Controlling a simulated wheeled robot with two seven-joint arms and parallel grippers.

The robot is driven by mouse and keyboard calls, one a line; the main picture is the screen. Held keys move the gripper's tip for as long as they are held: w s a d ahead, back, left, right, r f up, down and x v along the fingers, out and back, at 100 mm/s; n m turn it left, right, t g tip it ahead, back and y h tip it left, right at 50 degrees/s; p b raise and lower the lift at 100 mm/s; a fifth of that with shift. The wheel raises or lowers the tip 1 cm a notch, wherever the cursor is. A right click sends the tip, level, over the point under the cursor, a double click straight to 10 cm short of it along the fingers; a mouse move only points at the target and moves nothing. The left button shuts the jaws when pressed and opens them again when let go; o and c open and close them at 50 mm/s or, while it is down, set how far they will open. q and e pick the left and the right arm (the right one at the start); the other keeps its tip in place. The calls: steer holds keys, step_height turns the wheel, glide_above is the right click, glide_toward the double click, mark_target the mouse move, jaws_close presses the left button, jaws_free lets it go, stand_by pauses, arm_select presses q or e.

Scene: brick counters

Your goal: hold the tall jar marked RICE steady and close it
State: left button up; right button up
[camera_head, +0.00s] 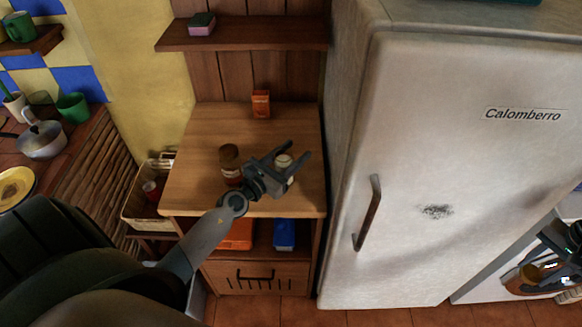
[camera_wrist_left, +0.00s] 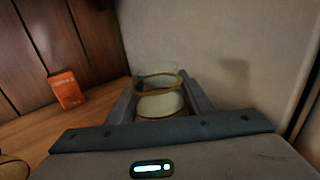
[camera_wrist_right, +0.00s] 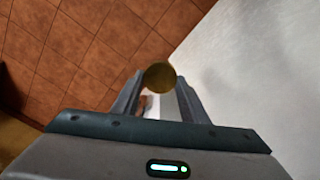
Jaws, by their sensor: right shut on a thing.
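A clear jar (camera_wrist_left: 158,82) with pale contents stands open at the top on the wooden counter; it also shows in the head view (camera_head: 284,160). No RICE label is readable. My left gripper (camera_head: 294,151) is open, with one finger on each side of the jar. I cannot tell whether the fingers touch it. My right gripper (camera_wrist_right: 160,79) is shut on a round brownish lid (camera_wrist_right: 159,75), held over the floor beside a white surface, away from the jar. In the head view my right arm shows only at the right edge.
A brown-lidded jar (camera_head: 229,154) stands left of the open jar. An orange box (camera_head: 261,104) is at the back of the counter (camera_head: 200,150). The tall fridge (camera_head: 450,160) stands close on the right. A shelf (camera_head: 245,35) hangs above.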

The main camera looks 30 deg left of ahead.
arm_select(q)
steer(key=c, duration=0.4)
steer(key=shift+c, duration=0.2)
steer(key=shift+r, duration=0.1)
